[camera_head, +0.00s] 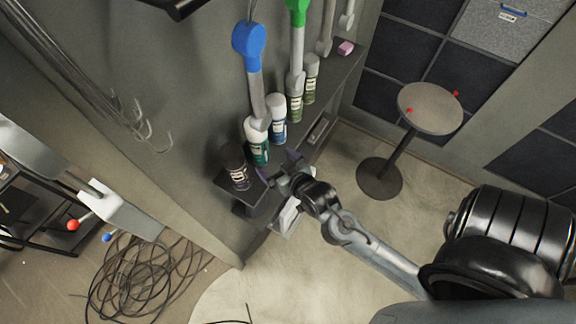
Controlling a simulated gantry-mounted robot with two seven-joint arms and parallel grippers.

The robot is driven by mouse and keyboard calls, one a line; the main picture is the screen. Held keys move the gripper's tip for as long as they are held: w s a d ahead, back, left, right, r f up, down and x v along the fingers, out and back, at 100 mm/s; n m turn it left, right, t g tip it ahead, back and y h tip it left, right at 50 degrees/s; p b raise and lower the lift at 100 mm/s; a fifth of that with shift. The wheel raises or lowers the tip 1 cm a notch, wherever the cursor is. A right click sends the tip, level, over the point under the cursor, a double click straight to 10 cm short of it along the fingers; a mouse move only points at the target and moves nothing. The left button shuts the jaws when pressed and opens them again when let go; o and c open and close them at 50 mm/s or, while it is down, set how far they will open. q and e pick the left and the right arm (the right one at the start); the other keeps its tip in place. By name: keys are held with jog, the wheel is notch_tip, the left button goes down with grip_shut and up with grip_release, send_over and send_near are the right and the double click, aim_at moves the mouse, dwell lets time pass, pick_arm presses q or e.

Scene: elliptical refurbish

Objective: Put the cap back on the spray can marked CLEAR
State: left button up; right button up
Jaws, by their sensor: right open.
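Several spray cans stand upright in a row on a narrow wall shelf (330,88) in the head view. A dark can (237,172) is nearest, then a teal can (259,151), a blue-banded can (278,126) and two green cans, one of them (311,82) farthest back. The labels are too small to read, so I cannot tell which says CLEAR. I cannot make out a loose cap. My right gripper (278,166) is open and empty at the shelf's near end, its fingers just right of the dark and teal cans. My left gripper is not in view.
Tools with a blue head (249,39) and a green head hang above the cans. A small pink block (345,48) lies at the shelf's far end. A round stool (430,107) stands right of it. Cables (145,280) lie coiled on the floor at lower left.

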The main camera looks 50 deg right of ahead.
jog(key=s+a+f+n+g+y, duration=0.1)
jog(key=s+a+n+g, duration=0.1)
jog(key=s+a+g, duration=0.2)
jog(key=s+a+f+n+g+y, duration=0.1)
jog(key=s+a+g, duration=0.3)
jog(key=s, duration=0.7)
jog(key=shift+s+a+f+n+g+y, duration=0.2)
jog(key=shift+s+f+n+g+y, duration=0.1)
jog(key=shift+n+g+y, duration=0.5)
jog(key=shift+r, duration=0.15)
notch_tip(320, 180, up, 5)
jog(key=p, duration=0.5)
jog(key=shift+r, duration=0.1)
